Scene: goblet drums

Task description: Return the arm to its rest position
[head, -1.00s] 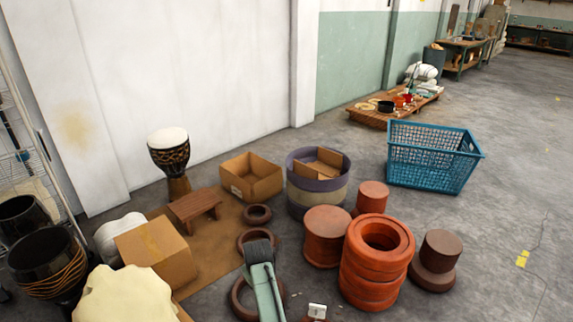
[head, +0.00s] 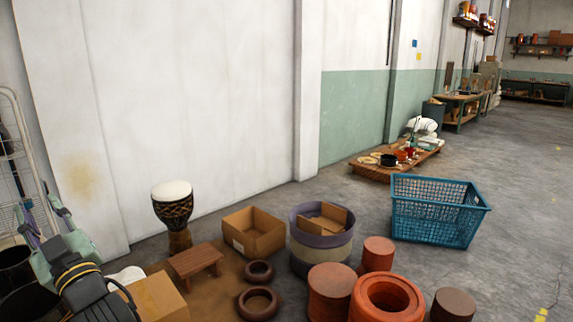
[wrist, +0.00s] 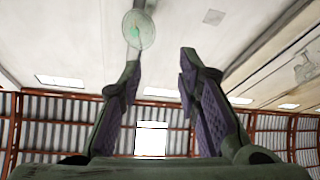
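My arm is folded up at the lower left of the head view, with its dark wrist joint low in the picture. My gripper (head: 42,212) points upward there, in front of the white wire rack and the dark drums. In the wrist view the two fingers of my gripper (wrist: 160,65) stand apart with nothing between them. Beyond them is the ceiling with a hanging fan (wrist: 139,30) and bright roof panels. My arm hides part of the drums at the left.
A goblet drum (head: 173,212), a wooden stool (head: 196,262) and a cardboard box (head: 254,233) stand near the wall. A blue basket (head: 436,212) stands at the right. Orange-red clay rings (head: 386,298) are at the front. Grey floor (head: 520,225) is clear at the right.

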